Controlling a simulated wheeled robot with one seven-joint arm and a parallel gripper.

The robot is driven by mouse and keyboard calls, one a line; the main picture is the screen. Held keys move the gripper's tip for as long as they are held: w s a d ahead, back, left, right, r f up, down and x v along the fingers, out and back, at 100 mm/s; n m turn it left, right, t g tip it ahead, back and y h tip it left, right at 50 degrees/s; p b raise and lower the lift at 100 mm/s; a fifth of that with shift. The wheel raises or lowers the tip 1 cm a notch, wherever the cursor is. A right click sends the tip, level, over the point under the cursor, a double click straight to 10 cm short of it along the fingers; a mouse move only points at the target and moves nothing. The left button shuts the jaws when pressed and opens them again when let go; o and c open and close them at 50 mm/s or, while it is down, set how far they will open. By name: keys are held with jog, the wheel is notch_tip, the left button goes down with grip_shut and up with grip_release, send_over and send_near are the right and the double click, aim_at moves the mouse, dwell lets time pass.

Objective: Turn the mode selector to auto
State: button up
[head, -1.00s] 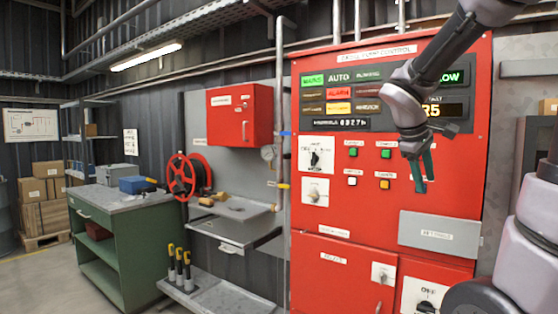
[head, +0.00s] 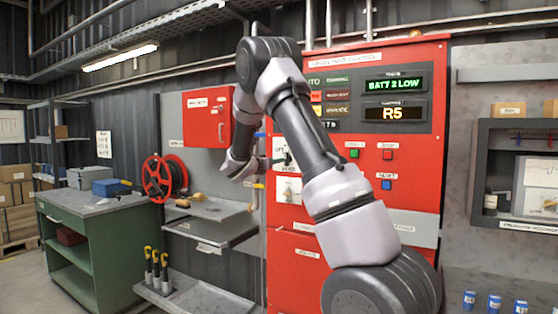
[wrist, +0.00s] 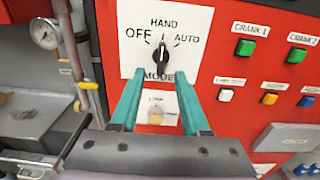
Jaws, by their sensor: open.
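The mode selector (wrist: 161,57) is a black knob on a white plate (wrist: 185,65) marked OFF, HAND, AUTO and MODE. In the wrist view its pointer looks upright, toward HAND, with AUTO to the upper right. My gripper (wrist: 159,73) is open, with teal fingers on either side of the plate's lower part, just below the knob. Nothing is between the fingers, and I cannot tell how far they are from the panel. In the head view my arm partly covers the plate (head: 281,147), and my fingertips are hard to make out.
A lower knob (wrist: 156,116) on its own plate sits between my fingers' bases. Green button CRANK 1 (wrist: 245,48) and a white button (wrist: 226,95) are to the right. A gauge (wrist: 44,33) and pipe stand left. A red wall box (head: 208,117) hangs left of the cabinet (head: 430,170).

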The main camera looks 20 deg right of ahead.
jog(key=x, duration=0.8)
jog(key=shift+w+d, duration=0.15)
jog(key=shift+d, duration=0.15)
grip_shut()
